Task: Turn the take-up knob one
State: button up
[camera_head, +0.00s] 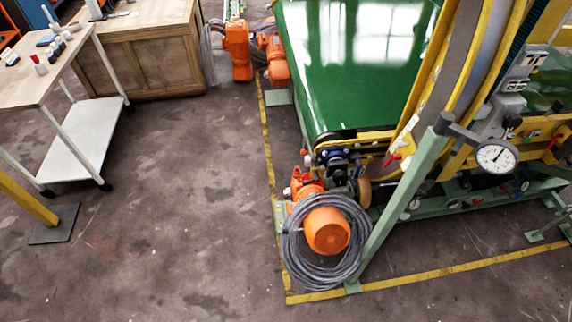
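My gripper and arm are not in view. A machine with a green conveyor belt (340,70) fills the right half of the head view. Round, knob-like parts show around it: a tan disc (363,192) by the belt's near end and a small red handle (391,159) on the yellow frame. Small round dials or knobs (413,202) sit along the low green beam. I cannot tell which part is take-up knob one.
An orange motor (326,231) with coiled grey cable (293,258) stands before a slanted green post (400,195). A dial gauge (497,156) is at right. A yellow floor line (430,276) borders the machine. A white-shelved cart (82,140) is left; the floor between is clear.

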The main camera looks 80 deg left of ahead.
aim_at(307, 160)
jog(key=k, duration=0.4)
jog(key=u, duration=2.25)
jog(key=i, duration=0.5)
jog(key=u, duration=0.15)
